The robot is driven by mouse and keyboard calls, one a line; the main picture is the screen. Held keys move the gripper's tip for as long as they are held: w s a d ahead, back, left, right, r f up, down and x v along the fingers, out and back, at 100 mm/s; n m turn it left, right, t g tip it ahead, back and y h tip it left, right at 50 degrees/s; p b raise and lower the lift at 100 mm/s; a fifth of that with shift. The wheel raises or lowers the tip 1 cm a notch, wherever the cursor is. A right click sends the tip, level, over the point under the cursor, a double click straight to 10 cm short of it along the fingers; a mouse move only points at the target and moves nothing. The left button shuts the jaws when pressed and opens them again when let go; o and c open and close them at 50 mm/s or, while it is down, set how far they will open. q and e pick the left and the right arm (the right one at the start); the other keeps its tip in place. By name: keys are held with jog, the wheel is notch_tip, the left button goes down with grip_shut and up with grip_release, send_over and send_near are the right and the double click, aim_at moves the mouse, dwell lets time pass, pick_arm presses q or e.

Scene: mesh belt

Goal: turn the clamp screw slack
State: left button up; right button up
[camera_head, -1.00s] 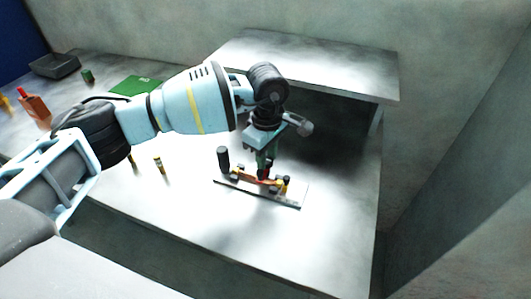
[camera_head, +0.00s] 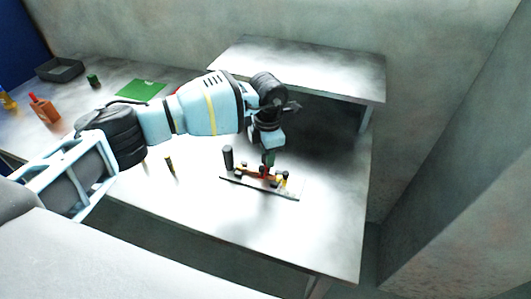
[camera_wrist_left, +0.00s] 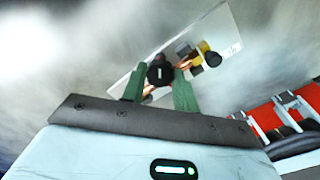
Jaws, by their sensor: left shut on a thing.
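The clamp fixture is a thin pale plate (camera_head: 290,196) on the table, with small red, yellow and black parts on it. A black upright cylinder (camera_head: 228,157) stands at its left end. My left gripper (camera_head: 267,165) points down onto the middle of the fixture. In the left wrist view its green fingers (camera_wrist_left: 160,86) are shut on a round black knob with a white mark, the clamp screw (camera_wrist_left: 160,71). A copper-coloured bar passes beneath the knob. Another black knob (camera_wrist_left: 212,59) with yellow beside it sits to the right. My right gripper is out of view.
A raised grey shelf (camera_head: 310,65) stands behind the fixture. A small yellow and black piece (camera_head: 170,165) stands left of it. A green mat (camera_head: 140,90), an orange bottle (camera_head: 43,108) and a dark tray (camera_head: 60,69) are farther left. The front table surface is clear.

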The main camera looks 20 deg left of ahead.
pick_arm(q)
jog(key=n, duration=0.1)
jog(key=n+p, duration=0.1)
jog(key=shift+r+n, duration=0.25)
jog(key=shift+n, duration=0.15)
jog(key=shift+f+n, duration=0.2)
jog(key=shift+n, duration=2)
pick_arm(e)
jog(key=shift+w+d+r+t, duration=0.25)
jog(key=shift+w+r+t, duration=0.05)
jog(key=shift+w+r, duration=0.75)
pick_arm(q)
jog(key=o, duration=1)
jog(key=shift+r, duration=3.9)
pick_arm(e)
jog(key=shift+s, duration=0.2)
pick_arm(q)
jog(key=shift+f, duration=0.1)
